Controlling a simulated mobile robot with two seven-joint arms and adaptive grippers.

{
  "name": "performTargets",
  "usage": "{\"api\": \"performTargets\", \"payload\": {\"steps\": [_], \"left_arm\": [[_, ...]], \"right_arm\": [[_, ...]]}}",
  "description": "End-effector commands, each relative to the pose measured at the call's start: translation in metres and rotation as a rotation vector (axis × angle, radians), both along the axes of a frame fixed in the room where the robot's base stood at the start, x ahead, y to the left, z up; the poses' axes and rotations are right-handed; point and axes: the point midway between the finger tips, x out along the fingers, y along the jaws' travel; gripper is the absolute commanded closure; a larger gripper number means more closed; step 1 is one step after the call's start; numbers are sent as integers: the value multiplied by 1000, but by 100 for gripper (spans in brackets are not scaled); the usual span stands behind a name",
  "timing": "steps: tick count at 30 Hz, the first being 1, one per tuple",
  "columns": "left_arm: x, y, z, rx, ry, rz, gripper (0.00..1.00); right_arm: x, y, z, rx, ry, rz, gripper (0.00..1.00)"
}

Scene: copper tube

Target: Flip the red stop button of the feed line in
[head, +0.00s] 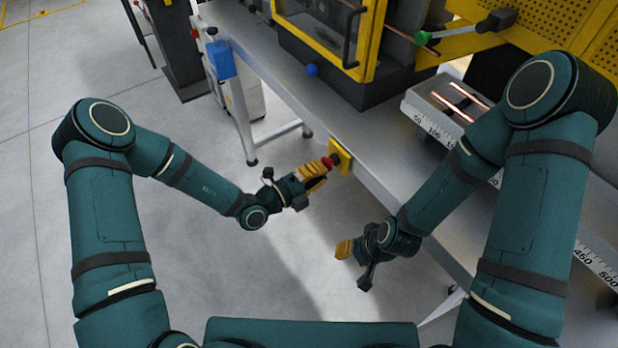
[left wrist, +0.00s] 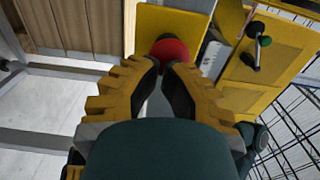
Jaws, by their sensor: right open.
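The red stop button (head: 329,163) sits on a yellow box (head: 341,157) on the front edge of the steel bench. My left gripper (head: 320,170) is right in front of the button, its yellow fingers pointing at it. In the left wrist view the red button (left wrist: 169,52) shows just beyond and between the fingertips (left wrist: 165,68). The fingers are apart with a narrow gap and nothing held between them. Whether a fingertip touches the button cannot be told. My right gripper (head: 353,266) is open and empty, lower and in front of the bench.
The bench (head: 300,112) runs diagonally, with a yellow-framed machine (head: 371,40) on it. A scaled tray with copper tubes (head: 461,99) lies at the right. The floor at left is clear.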

Motion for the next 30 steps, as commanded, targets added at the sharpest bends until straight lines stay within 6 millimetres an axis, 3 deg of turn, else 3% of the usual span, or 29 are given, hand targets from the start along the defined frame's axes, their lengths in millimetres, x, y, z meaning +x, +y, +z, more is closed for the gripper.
{"api": "performTargets", "payload": {"steps": [11, 19, 30], "left_arm": [[1, -2, 0, -1, -1, 0, 100], [15, -20, 2, -1, -1, 0, 100], [15, -21, 2, -2, -3, -1, 100]], "right_arm": [[0, 0, 0, 0, 0, 0, 53], [4, -1, 12, -2, -8, -6, 53], [4, -1, 11, -2, -8, -6, 53]]}}
